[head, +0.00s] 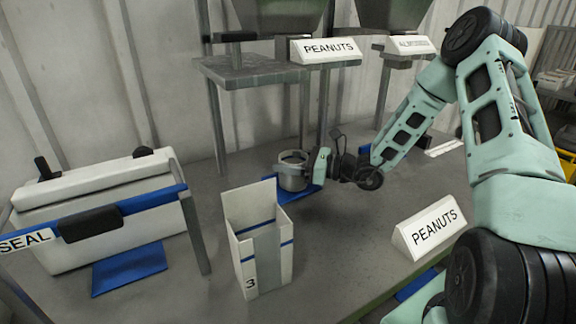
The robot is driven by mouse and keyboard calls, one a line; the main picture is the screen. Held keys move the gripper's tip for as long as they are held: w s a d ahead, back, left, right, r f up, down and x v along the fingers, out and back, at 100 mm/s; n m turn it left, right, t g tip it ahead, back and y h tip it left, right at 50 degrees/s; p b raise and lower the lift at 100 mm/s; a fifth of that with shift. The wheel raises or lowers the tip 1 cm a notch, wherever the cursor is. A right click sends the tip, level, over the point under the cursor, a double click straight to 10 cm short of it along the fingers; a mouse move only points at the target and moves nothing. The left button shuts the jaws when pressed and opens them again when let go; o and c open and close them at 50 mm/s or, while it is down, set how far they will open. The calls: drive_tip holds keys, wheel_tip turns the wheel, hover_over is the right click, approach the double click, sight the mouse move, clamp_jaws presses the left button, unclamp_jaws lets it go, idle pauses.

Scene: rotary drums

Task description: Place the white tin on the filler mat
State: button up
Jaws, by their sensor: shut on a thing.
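The white tin (291,181) is a small open-topped round can near the middle of the head view. My gripper (308,168) reaches in from the right and is shut on it; the fingertips are partly hidden. The tin is upright and overlaps the mat in the picture. I cannot tell whether its base touches the mat.
A white open box marked 3 (262,245) stands in front of the tin. A sealer (100,205) with a blue mat (130,270) is at left. A PEANUTS sign (432,228) stands at right. Hopper stands (255,72) rise behind. Bare table lies between box and sign.

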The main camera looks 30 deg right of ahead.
drive_tip(key=shift+f, duration=0.5)
drive_tip(key=shift+f, duration=0.1)
drive_tip(key=o, duration=1)
drive_tip(key=shift+f, duration=0.1)
drive_tip(key=shift+r, duration=0.2)
drive_tip(key=b+v, duration=0.1)
drive_tip(key=v, duration=1.1)
